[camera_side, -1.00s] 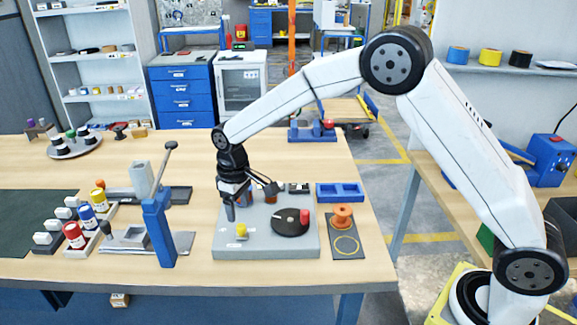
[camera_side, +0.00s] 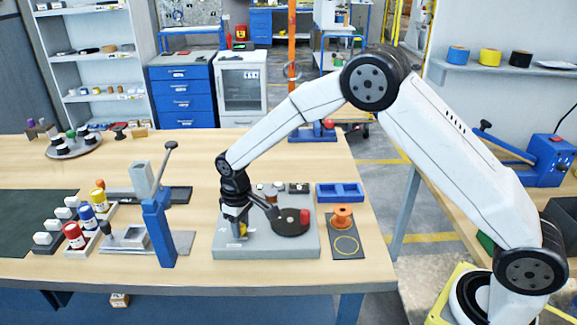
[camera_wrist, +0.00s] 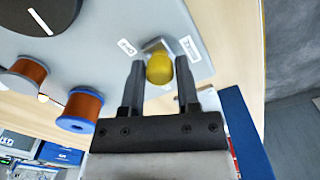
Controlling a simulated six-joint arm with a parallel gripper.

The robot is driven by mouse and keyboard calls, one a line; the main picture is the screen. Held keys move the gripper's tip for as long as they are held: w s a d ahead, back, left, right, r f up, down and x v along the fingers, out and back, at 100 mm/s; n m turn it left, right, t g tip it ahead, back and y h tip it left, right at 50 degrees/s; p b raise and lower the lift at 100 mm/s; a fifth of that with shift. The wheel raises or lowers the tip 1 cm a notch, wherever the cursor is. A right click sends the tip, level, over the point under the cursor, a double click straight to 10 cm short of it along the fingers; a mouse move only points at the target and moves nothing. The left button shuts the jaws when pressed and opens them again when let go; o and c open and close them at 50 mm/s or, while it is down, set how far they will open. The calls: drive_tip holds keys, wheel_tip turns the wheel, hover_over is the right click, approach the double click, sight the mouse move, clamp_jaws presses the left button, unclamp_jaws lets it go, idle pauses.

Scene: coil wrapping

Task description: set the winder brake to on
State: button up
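My gripper (camera_side: 239,229) points down over that corner, partly hiding the lever in the side view. In the wrist view its open fingers (camera_wrist: 160,64) stand either side of the yellow top, with narrow gaps showing.
Copper spools (camera_wrist: 80,109) stand behind on the plate. A blue tray (camera_side: 340,192) and an orange spool (camera_side: 342,214) on a dark mat are to the right. A blue lever press (camera_side: 158,225) stands to the left. Bare table lies between press and plate.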

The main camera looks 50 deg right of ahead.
clamp_jaws()
idle(1.1)
